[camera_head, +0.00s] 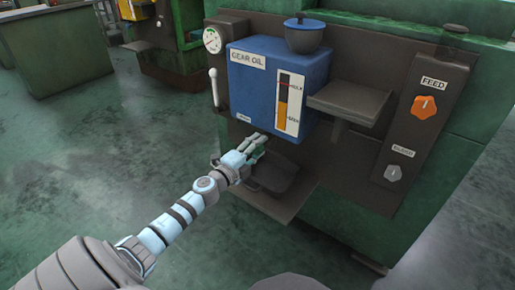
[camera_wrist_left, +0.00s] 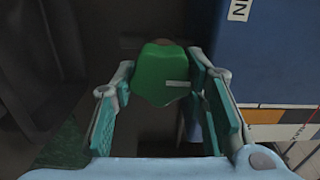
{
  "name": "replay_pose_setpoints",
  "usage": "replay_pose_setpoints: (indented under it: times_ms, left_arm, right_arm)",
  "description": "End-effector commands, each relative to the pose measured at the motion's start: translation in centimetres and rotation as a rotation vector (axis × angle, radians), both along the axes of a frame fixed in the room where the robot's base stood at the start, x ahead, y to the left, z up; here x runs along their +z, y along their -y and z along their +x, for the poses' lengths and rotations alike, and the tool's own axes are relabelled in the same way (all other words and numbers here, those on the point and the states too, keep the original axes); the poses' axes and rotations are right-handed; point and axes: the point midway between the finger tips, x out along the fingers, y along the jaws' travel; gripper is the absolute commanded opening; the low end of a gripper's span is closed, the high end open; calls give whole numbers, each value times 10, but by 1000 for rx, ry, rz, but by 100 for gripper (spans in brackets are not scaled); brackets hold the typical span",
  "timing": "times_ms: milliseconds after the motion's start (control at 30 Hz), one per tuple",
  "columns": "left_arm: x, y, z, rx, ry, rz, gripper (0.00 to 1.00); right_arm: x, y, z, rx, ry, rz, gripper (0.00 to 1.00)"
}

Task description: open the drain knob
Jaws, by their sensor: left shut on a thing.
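In the head view the knob is hidden behind the fingers. My right gripper is not in view.
A dark tray (camera_head: 272,182) lies below the tank and gripper. A grey shelf (camera_head: 350,101) juts out right of the tank. An orange feed knob (camera_head: 424,107) and a grey knob (camera_head: 393,173) sit on the right panel. A lever (camera_head: 214,88) stands left. The floor at left is clear.

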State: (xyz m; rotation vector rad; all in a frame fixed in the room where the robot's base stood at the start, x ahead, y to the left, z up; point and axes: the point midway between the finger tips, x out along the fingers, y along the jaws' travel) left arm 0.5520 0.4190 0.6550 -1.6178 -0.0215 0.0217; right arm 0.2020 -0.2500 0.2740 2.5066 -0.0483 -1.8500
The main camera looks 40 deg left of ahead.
Motion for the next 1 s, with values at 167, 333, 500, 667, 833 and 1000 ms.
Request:
replay_pose_setpoints:
  times_ms: [167, 333, 500, 667, 833, 1000]
  left_arm:
    - [0, -1, 0, -6, 0, 9, 12]
    - [0, -2, 0, -5, 0, 57, 12]
    - [-1, -3, 0, -4, -3, 153, 12]
    - [-1, -4, 0, -2, -6, 282, 12]
    - [-2, -4, 0, -1, -10, 442, 12]
    - [-2, -5, 0, -1, -13, 605, 12]
  right_arm:
    - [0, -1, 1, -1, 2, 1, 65]
    - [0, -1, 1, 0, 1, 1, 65]
    - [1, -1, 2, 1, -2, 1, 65]
    - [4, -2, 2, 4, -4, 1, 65]
    - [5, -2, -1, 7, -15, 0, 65]
    - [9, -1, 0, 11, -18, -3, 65]
